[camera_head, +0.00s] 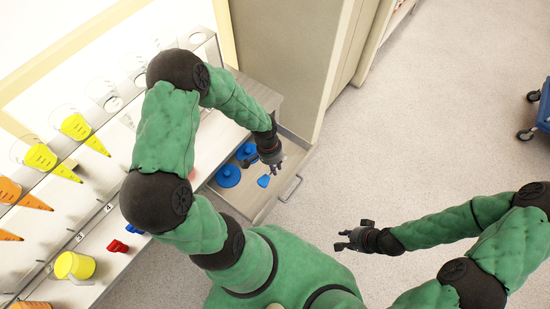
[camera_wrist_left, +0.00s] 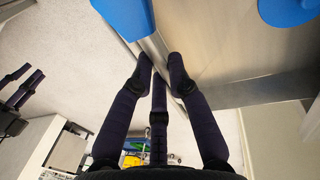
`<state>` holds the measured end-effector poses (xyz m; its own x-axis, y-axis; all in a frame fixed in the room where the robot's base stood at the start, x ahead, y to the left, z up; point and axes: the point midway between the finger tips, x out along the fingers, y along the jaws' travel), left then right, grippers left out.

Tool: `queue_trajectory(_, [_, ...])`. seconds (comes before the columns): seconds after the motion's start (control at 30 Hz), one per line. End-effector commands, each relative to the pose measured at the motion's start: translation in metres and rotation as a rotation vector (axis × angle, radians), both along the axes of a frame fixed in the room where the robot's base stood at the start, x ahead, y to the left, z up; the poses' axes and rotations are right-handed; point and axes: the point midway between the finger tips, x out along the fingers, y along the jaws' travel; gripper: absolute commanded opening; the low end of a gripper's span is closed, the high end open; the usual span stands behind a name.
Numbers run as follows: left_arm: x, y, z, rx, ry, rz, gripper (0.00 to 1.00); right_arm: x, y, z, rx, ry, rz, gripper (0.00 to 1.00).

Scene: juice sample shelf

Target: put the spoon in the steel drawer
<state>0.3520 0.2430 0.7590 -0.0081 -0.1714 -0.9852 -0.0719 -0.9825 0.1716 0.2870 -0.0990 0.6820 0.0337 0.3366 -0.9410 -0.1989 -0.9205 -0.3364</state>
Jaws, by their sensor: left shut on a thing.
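The steel drawer (camera_head: 262,205) is pulled open below the counter, with its bar handle (camera_head: 291,188) on the front. My left gripper (camera_head: 277,168) is above the drawer, near its front edge. In the left wrist view its fingers (camera_wrist_left: 160,72) are shut close together. A blue piece, seemingly the spoon (camera_head: 263,181), shows just beyond the fingertips; it also shows in the left wrist view (camera_wrist_left: 125,15). I cannot tell whether the spoon touches the drawer floor. My right gripper (camera_head: 347,239) is open and empty over the floor.
Blue round lids (camera_head: 228,176) lie in the drawer. On the counter are a yellow cup (camera_head: 74,265) and a red item (camera_head: 117,246); a rack of yellow and orange cones stands behind. A tall cabinet (camera_head: 290,60) rises beside the drawer.

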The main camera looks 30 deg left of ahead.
Motion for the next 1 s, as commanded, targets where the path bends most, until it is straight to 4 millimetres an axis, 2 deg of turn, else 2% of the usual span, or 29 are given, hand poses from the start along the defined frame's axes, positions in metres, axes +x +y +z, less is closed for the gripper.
queue_trajectory(0.03, [0.012, 0.002, -0.008, 0.0, 0.0, 0.002, 0.0, 0.0, 0.0, -0.006, 0.0, 0.0, 0.0, 0.3])
queue_trajectory(0.3, [0.066, 0.014, -0.035, -0.001, 0.0, 0.002, 0.0, 0.0, 0.0, -0.023, 0.0, 0.0, 0.0, 0.3])
queue_trajectory(0.5, [0.091, 0.02, -0.069, -0.001, 0.003, 0.003, 0.0, 0.0, 0.0, -0.037, 0.0, 0.0, 0.0, 0.3])
queue_trajectory(0.87, [0.109, 0.024, -0.09, -0.001, 0.002, 0.004, 0.0, 0.0, 0.0, -0.045, 0.0, 0.0, 0.0, 0.3])
queue_trajectory(1.0, [0.109, 0.024, -0.111, -0.001, 0.003, 0.004, 0.0, 0.0, 0.0, -0.057, 0.0, 0.0, 0.0, 0.3])
